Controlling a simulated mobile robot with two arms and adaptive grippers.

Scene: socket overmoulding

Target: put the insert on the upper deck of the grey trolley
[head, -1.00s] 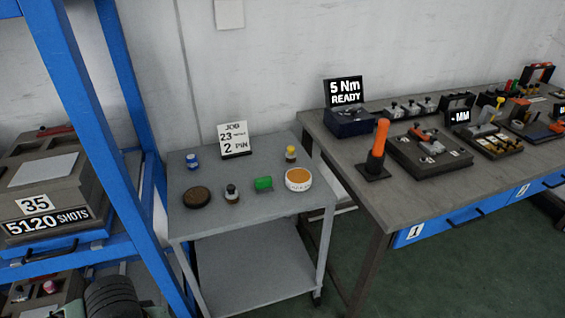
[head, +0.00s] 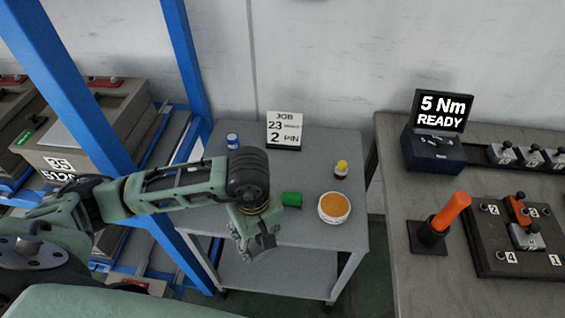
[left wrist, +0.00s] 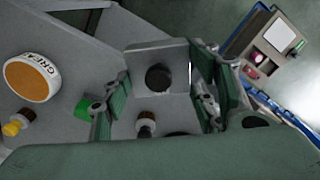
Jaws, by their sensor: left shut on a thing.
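My left gripper (head: 256,243) is over the front part of the grey trolley's upper deck (head: 310,165). In the left wrist view its two fingers (left wrist: 160,100) are closed on a grey block-like piece with a dark round hole or spot, which I take to be the insert (left wrist: 178,55). In the head view the piece is hard to tell from the fingers. The deck shows below the gripper in the left wrist view; I cannot tell the exact height of the insert above it. My right gripper is not in view.
The deck holds a job card (head: 284,130), a blue-capped bottle (head: 232,141), a yellow-capped bottle (head: 341,169), a green item (head: 291,199), an orange-topped grease tin (head: 334,208) and a dark-capped bottle (left wrist: 146,124). A blue rack post (head: 187,60) stands left, a workbench (head: 405,280) right.

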